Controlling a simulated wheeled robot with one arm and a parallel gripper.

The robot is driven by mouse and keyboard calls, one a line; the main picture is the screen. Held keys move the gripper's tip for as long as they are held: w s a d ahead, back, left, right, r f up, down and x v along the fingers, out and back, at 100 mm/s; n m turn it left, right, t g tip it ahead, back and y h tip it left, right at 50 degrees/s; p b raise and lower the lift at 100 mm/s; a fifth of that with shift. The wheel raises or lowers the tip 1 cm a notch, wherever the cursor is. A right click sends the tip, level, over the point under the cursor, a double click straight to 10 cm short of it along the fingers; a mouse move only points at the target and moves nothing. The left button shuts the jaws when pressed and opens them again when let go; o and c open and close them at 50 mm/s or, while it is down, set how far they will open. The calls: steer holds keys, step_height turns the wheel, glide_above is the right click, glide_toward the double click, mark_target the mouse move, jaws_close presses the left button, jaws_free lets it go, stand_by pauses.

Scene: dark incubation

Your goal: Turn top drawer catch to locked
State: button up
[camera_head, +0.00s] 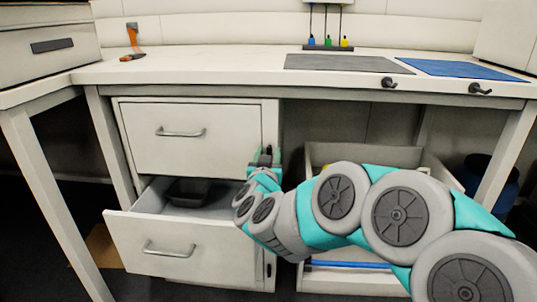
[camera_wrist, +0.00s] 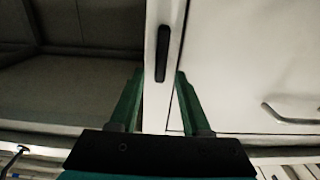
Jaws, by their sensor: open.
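The top drawer (camera_head: 165,138) is closed in the cabinet, with a metal bar handle. In the wrist view its pale front (camera_wrist: 250,60) fills the right side. A dark, narrow bar, which looks like the catch (camera_wrist: 163,45), lies lengthwise on the pale cabinet post, slightly tilted. My gripper (camera_wrist: 158,75) is open, its green fingers apart on either side of the post. The bar's lower end shows between the fingertips; I cannot tell whether they touch it.
The lower drawer (camera_head: 160,246) is pulled out below, with a dark tray (camera_head: 188,192) inside. A shelf unit (camera_head: 330,152) stands right of my gripper, under the worktop (camera_head: 220,66). Dark knobs (camera_head: 389,82) stick out from the worktop's front edge.

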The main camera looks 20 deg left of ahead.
jaws_close()
stand_by(0.3)
steer(key=shift+d+m, duration=0.1)
steer(key=shift+m, duration=0.2)
steer(key=m, duration=0.2)
steer(key=m+b, duration=0.1)
steer(key=m, duration=0.1)
steer(key=shift+w+d+f, duration=0.15)
steer(key=shift+d, duration=0.25)
steer(key=shift+w+d+f+m+b, duration=0.1)
steer(key=shift+d+f+m+b, duration=0.2)
steer(key=shift+m+b, duration=1.35)
steer(key=shift+w+d+f+m+b, duration=0.1)
steer(key=shift+d+f+m+b, duration=0.25)
steer(key=shift+m, duration=2.45)
steer(key=shift+d+f+m+b, duration=0.15)
steer(key=shift+f+m+b, duration=0.25)
steer(key=shift+m+b, duration=1.35)
steer(key=shift+m+p, duration=0.55)
steer(key=shift+m, duration=0.15)
